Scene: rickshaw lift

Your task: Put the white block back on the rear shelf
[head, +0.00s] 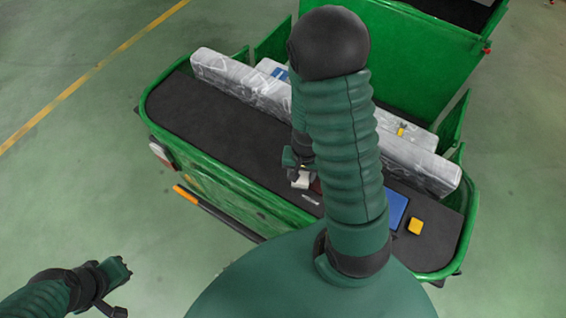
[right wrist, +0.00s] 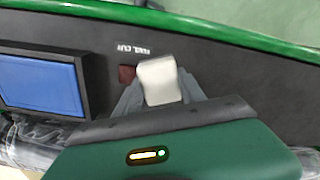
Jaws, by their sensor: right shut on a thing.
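The white block (head: 303,180) is between the fingers of my right gripper (head: 298,165), low over the black rear shelf (head: 215,130) of the green rickshaw. In the right wrist view the white block (right wrist: 160,80) stands out between the grey fingertips of my right gripper (right wrist: 158,95), which is shut on it. I cannot tell whether the block touches the shelf. A dark red square (right wrist: 127,73) with a printed label shows on the shelf beside the block. My left gripper (head: 118,272) is empty, low at the left, away from the rickshaw; its jaw opening is unclear.
A blue panel (head: 397,208) and a yellow block (head: 416,226) are on the shelf's right part. A long plastic-wrapped bar (head: 235,78) runs along the shelf's inner side. The green rim (head: 190,165) borders the shelf. My right arm hides its middle. Floor at left is clear.

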